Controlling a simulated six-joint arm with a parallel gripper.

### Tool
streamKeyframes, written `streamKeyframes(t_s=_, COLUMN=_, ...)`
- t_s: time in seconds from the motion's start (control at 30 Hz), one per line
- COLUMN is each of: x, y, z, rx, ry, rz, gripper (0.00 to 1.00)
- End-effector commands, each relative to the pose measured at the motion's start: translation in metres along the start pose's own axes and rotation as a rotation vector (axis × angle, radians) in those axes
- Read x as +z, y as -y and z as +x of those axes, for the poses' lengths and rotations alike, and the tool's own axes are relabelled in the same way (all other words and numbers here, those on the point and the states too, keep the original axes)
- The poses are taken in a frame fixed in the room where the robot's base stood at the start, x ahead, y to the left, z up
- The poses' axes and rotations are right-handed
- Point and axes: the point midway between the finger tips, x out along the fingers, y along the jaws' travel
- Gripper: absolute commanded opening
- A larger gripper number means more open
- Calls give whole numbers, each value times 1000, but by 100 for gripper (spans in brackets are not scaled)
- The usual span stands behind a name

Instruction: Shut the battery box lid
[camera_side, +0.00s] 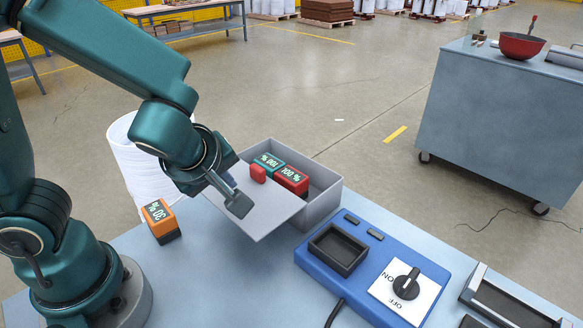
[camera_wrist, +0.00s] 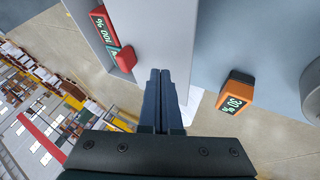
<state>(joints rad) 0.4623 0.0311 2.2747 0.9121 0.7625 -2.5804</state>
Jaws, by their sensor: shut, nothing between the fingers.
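The open grey battery box (camera_side: 322,195) stands on the blue-grey table. Its flat grey lid (camera_side: 268,212) lies to the left, over part of the box and sticking out past it, with a red knob (camera_side: 257,173) near its inner edge. A teal battery (camera_side: 268,161) and a red battery (camera_side: 292,180), reading 100 %, show in the uncovered part. My gripper (camera_side: 239,204) is shut and empty at the lid's outer left part. In the wrist view its fingertips (camera_wrist: 160,72) overlap the edge of the lid (camera_wrist: 165,35); I cannot tell whether they touch it.
An orange battery (camera_side: 160,219) stands on the table (camera_side: 215,285) left of the lid, near a white cylindrical bin (camera_side: 140,165). A blue device (camera_side: 370,270) with an empty socket and an ON/OFF knob stands right of the box. A grey tray (camera_side: 510,300) lies farther right.

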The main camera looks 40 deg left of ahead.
Motion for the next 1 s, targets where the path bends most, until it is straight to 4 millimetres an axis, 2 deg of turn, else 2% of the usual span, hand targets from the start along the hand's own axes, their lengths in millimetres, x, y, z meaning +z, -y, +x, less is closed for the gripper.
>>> streamKeyframes(t_s=0.03, x=0, y=-2, z=7, rx=-6, ry=-1, rz=-2, gripper=0)
streamKeyframes(t_s=0.13, x=0, y=-18, z=13, rx=-3, ry=-1, rz=-4, gripper=0)
streamKeyframes(t_s=0.3, x=0, y=-31, z=20, rx=-1, ry=1, rz=-2, gripper=0)
streamKeyframes(t_s=0.8, x=0, y=-37, z=22, rx=0, ry=0, rz=-1, gripper=0)
streamKeyframes(t_s=1.0, x=0, y=-59, z=34, rx=-3, ry=0, rz=-4, gripper=0)
